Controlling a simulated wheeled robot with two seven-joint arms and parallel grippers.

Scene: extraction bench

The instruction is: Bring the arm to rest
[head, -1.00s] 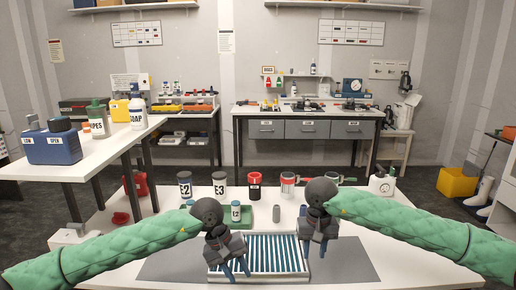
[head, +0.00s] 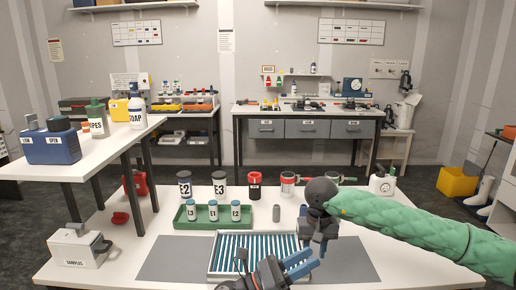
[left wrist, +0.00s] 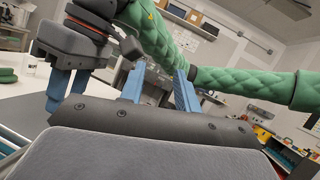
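My left gripper (head: 312,258) is low at the front of the bench, over the front part of the rack of blue-and-white strips (head: 216,264). Its two blue fingers stand apart with nothing between them, as the left wrist view (left wrist: 160,72) also shows. My right gripper (head: 315,247) hangs over the right side of the rack, close to the left fingers in the head view. Its blue fingers point down and look apart and empty. It also shows at the left of the left wrist view (left wrist: 66,97). No contact between the grippers can be made out.
A green tray (head: 248,223) with three small labelled vials (head: 213,211) lies behind the rack. Jars E2 (head: 185,185) and E3 (head: 219,185), a red-labelled jar (head: 255,186) and a grey cylinder (head: 276,213) stand behind. A samples box (head: 78,248) is at left.

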